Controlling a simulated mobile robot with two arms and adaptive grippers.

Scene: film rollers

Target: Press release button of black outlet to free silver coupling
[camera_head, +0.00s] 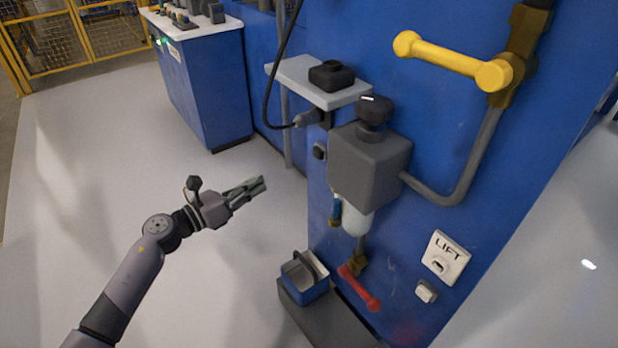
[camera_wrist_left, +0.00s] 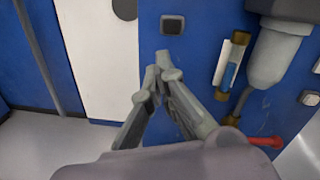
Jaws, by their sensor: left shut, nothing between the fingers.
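A silver-grey coupling (camera_head: 306,119) on the end of a black hanging cable sits against a small black outlet (camera_head: 326,118) below the grey shelf. They look joined, but I cannot make out a release button on the outlet. A small dark square fitting (camera_head: 320,151) is on the blue cabinet just below; a similar dark square fitting (camera_wrist_left: 172,25) shows in the wrist view, beyond my fingertips. My left gripper (camera_head: 262,184) is shut and empty, in free air left of and below the coupling. Its closed fingers also show in the left wrist view (camera_wrist_left: 163,72). My right gripper is out of view.
The grey shelf (camera_head: 295,72) holds a black block (camera_head: 332,75). A grey box unit (camera_head: 368,160) with a white bowl (camera_head: 356,216) juts from the blue cabinet. A yellow lever (camera_head: 440,57) and red lever (camera_head: 360,289) stick out. Floor at left is clear.

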